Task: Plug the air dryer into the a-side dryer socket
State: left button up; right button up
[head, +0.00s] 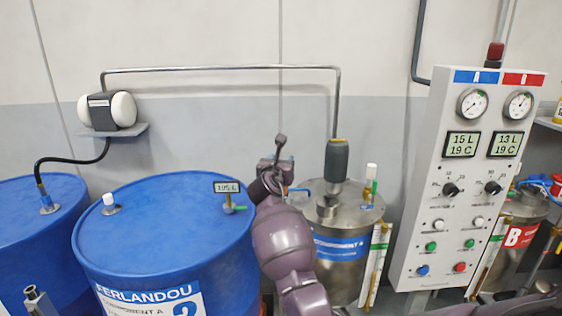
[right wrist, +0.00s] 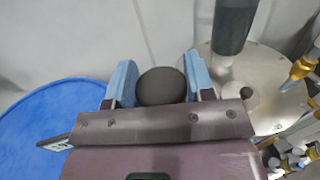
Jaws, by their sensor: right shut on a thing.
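My right gripper (head: 277,163) is raised between the blue drum and the A-side steel tank (head: 340,262). In the right wrist view its two blue fingers (right wrist: 160,84) are shut on a dark grey rounded thing (right wrist: 161,87). Only its rounded end shows there, so I cannot tell surely that it is the air dryer. In the head view a small dark knob (head: 281,140) stands above the fingers. The tank lid (head: 360,212) carries a short metal fitting (head: 327,206); I cannot tell whether it is the dryer socket. My left gripper is not in view.
A grey cylinder (head: 336,160) on a pipe rises from the tank lid, right of my gripper. A blue drum (head: 160,225) stands left. A control panel (head: 465,180) and the B tank (head: 520,235) stand right. A white-and-black unit (head: 107,110) sits on a wall shelf.

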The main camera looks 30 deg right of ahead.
jog(key=shift+p, duration=1.2)
dwell(1.5)
jog(key=shift+f+b, duration=0.8)
jog(key=shift+f, duration=0.65)
jog(key=o, duration=1.3)
jog(key=shift+s+a, duration=0.2)
jog(key=shift+v, duration=5.25)
jog(key=shift+w+r, duration=0.1)
